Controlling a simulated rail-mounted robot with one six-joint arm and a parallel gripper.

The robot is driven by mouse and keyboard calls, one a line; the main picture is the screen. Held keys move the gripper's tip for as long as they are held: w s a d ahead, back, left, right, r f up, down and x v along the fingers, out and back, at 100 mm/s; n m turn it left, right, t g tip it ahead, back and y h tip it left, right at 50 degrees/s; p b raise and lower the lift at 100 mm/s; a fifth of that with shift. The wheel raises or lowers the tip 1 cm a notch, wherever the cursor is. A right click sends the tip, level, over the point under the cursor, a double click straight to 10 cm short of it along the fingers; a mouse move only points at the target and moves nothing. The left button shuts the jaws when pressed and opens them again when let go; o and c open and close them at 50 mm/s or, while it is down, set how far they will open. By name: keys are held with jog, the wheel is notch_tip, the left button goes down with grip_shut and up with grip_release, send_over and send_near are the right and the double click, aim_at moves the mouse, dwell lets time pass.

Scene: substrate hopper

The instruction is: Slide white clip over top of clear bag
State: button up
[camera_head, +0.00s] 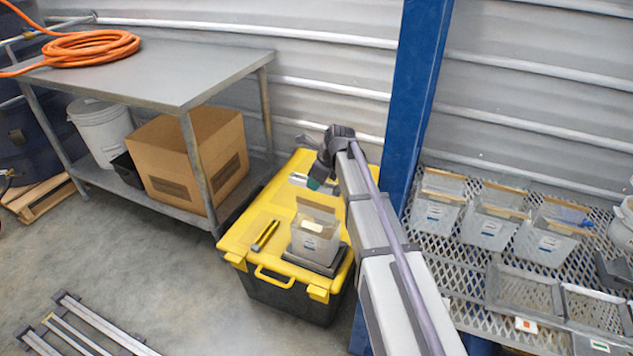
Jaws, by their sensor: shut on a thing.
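The clear bag (315,240) stands upright on a dark scale-like base on the yellow lid of a black bin. It has a small label and pale contents, and its top is at the upper edge near my arm. My gripper (311,182) is behind and above the bag, apart from it. It is shut on a pale strip, which looks like the white clip (298,179), sticking out to the left of the fingers. The fingertips are small and partly hidden by my arm.
A yellow-and-black tool (265,235) lies on the yellow lid (243,228), left of the bag. A blue post (412,90) rises close to my arm's right. A metal table (180,72) stands left, with a cardboard box (185,160) beneath.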

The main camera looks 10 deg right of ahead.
aim_at(314, 203)
notch_tip(314, 203, down, 8)
jog(key=b, duration=0.7)
jog(key=shift+r, duration=0.1)
jog(key=o, duration=1.6)
jog(key=shift+c, duration=0.2)
notch_tip(314, 203, up, 7)
jog(key=p, duration=0.7)
jog(key=shift+r, duration=0.15)
